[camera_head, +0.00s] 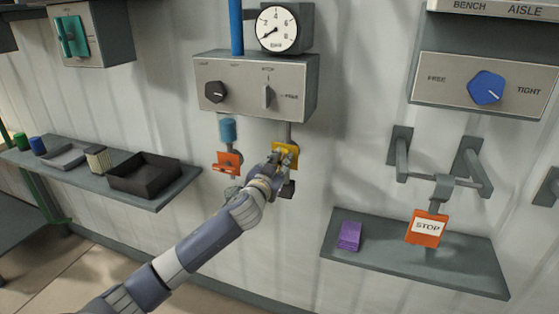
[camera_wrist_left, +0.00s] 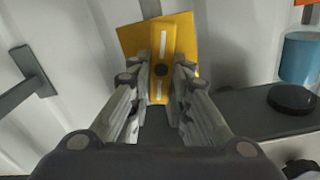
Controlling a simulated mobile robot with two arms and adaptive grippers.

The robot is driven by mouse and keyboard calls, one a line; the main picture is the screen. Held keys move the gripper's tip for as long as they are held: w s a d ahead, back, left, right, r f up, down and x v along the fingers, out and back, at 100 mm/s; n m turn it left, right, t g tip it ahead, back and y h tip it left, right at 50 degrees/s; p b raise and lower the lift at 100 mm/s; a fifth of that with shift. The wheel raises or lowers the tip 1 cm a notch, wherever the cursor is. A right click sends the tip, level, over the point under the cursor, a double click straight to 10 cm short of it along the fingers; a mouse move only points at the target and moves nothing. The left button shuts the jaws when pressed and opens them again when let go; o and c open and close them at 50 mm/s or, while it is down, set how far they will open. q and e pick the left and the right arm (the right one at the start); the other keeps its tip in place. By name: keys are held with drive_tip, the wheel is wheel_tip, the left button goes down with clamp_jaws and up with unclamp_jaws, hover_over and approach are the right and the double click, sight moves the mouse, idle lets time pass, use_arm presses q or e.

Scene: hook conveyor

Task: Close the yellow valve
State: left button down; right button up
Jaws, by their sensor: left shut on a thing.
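The yellow valve (camera_head: 291,149) is on the wall below the grey control panel, on a grey pipe. In the left wrist view the yellow valve (camera_wrist_left: 130,38) shows a square plate and a raised handle bar with a white stripe and a dark centre. My left gripper (camera_head: 277,164) is at the valve, its fingers partly covering it. In the left wrist view my left gripper (camera_wrist_left: 161,78) has one finger on each side of the handle bar and is shut on it. My right gripper is not in view.
An orange valve (camera_head: 228,161) with a blue cylinder (camera_head: 227,131) above it is just left. A control panel (camera_head: 250,88) with a gauge (camera_head: 277,29) is above. A shelf (camera_head: 455,262) with a purple block (camera_head: 350,236) is right; another shelf holds a black tray (camera_head: 145,174).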

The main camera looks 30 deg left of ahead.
use_arm(q)
drive_tip(key=m, duration=0.3)
drive_tip(key=shift+d+m, duration=0.2)
drive_tip(key=shift+m, duration=0.2)
drive_tip(key=shift+w+d+f+m+p, duration=0.15)
drive_tip(key=shift+m+p, duration=0.25)
drive_tip(key=shift+m, duration=1.4)
drive_tip(key=shift+s+d+f+m+p, duration=0.15)
drive_tip(key=shift+m+p, duration=0.3)
drive_tip(key=shift+m, duration=1.35)
drive_tip(key=shift+w+f+m+p, duration=0.1)
drive_tip(key=shift+f+m+p, duration=0.25)
drive_tip(key=shift+m, duration=1.45)
drive_tip(key=c, duration=1.5)
unclamp_jaws()
drive_tip(key=v, duration=1.2)
